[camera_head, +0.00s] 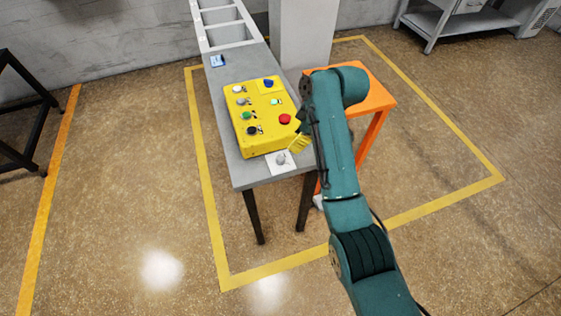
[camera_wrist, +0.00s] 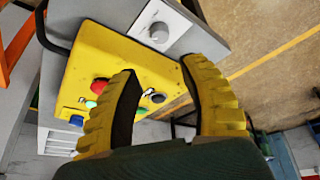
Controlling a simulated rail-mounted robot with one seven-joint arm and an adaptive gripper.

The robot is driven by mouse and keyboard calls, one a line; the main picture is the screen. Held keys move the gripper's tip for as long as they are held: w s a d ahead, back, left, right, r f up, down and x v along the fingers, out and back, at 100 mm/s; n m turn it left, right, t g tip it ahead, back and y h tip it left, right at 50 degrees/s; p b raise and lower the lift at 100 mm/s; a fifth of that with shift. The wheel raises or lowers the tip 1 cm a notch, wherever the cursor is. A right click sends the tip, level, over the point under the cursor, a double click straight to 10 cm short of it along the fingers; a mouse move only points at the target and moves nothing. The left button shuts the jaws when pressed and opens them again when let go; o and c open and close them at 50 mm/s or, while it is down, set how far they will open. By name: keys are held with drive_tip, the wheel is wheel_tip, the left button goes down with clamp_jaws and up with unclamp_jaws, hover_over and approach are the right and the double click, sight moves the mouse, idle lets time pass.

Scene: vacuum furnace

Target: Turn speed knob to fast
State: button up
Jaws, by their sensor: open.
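A grey round knob (camera_head: 281,159) sits on a white plate at the near end of the grey table. The same knob shows at the top of the wrist view (camera_wrist: 159,33). Its markings are too small to read, so I cannot confirm that it is the speed knob. My gripper (camera_head: 299,143) has yellow ribbed fingers and hangs near the box's right front corner, close to the knob. In the wrist view my gripper (camera_wrist: 158,68) is open and empty, with the grey knob beyond its fingertips, not between them.
A yellow control box (camera_head: 262,95) with several coloured buttons and knobs stands on the grey table (camera_head: 230,165) behind the plate, including a red button (camera_head: 285,119) and a black knob (camera_head: 252,130). An orange stand (camera_head: 380,95) is at the right.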

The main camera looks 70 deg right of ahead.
sight(281, 158)
drive_tip(key=b+x, duration=0.3)
drive_tip(key=x, duration=1.1)
drive_tip(key=shift+r, duration=0.1)
drive_tip(key=shift+s, duration=0.1)
clamp_jaws()
